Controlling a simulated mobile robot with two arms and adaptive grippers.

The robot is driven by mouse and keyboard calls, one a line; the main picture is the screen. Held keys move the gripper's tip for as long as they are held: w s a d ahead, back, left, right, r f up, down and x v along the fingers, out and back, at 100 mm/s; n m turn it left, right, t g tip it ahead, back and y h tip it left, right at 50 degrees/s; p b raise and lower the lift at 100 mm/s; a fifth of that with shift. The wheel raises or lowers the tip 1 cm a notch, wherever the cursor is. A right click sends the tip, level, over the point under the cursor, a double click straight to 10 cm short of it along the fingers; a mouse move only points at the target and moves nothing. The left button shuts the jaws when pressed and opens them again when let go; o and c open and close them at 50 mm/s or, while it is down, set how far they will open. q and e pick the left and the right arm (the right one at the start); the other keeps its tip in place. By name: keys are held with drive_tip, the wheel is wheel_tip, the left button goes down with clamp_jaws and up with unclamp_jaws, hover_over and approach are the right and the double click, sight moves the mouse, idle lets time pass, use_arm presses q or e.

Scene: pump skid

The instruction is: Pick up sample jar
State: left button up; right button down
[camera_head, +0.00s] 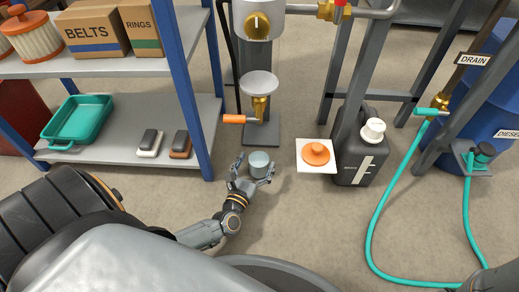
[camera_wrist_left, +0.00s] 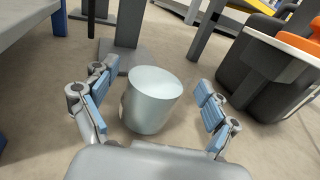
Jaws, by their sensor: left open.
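The sample jar (camera_head: 259,163) is a small pale grey-blue cylinder standing upright on the floor in front of the grey stand foot. It also shows large in the left wrist view (camera_wrist_left: 152,100). My left gripper (camera_head: 254,175) is open, with its fingers on either side of the jar. In the left wrist view, the blue-padded fingers (camera_wrist_left: 154,103) are spread with a gap on each side of the jar, wider on the right. My right gripper is not in view.
An orange knob on a white square (camera_head: 303,165) and a dark jug (camera_head: 358,160) stand to the right. A shelf (camera_head: 110,150) with a teal tray (camera_head: 80,122) is at left. The orange-handled valve (camera_head: 234,119) hangs above and behind the jar. A teal hose (camera_head: 379,215) lies at right.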

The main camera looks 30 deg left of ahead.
sight(263, 149)
use_arm(q)
drive_tip(key=shift+w+a, duration=0.15)
drive_tip(key=shift+w, duration=0.45)
drive_tip(key=b+x, duration=0.3)
drive_tip(key=x, duration=0.1)
drive_tip(key=shift+w+a, duration=0.15)
drive_tip(key=shift+w, duration=0.3)
clamp_jaws()
drive_tip(key=shift+r, duration=0.1)
